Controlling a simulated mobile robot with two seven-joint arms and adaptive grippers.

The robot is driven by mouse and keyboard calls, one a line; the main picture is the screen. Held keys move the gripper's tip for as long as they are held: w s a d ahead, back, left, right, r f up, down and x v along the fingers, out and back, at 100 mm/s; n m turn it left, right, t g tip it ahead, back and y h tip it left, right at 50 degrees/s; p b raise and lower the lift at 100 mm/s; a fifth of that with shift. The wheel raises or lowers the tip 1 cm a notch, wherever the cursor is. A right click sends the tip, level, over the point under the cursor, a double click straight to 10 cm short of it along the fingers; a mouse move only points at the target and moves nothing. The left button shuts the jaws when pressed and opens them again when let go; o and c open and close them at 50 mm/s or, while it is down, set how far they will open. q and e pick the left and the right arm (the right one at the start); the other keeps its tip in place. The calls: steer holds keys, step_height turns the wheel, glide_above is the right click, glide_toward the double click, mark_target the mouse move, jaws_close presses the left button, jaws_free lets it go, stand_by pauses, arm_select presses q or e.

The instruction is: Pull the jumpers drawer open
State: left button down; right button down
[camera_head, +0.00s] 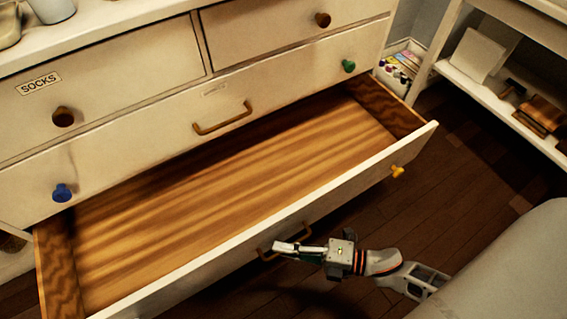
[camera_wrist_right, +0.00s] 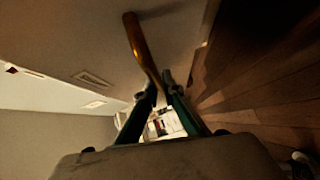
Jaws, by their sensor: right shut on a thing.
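A wide drawer (camera_head: 230,190) of the cream dresser stands far out, with a bare striped wood floor and nothing in it. Its front carries a yellow knob (camera_head: 397,171) and a brass bar handle (camera_head: 262,255). I cannot read a label naming this drawer. My right gripper (camera_head: 282,248) is at the outside of the drawer front, shut on the handle. In the right wrist view the handle (camera_wrist_right: 138,42) runs down between the two fingertips (camera_wrist_right: 160,88), which hide its lower end. My left gripper is not in view.
Above are a closed drawer with a brass handle (camera_head: 222,119) and a drawer labelled SOCKS (camera_head: 38,83). A white shelf unit (camera_head: 490,95) stands at the right, with a small box (camera_head: 400,68) beside it. The dark wood floor (camera_head: 440,215) is clear; a grey rounded surface (camera_head: 510,270) fills the lower right.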

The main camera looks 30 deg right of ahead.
steer(key=c, duration=2.2)
jaws_free()
steer(key=shift+o, duration=0.2)
steer(key=v, duration=1.2)
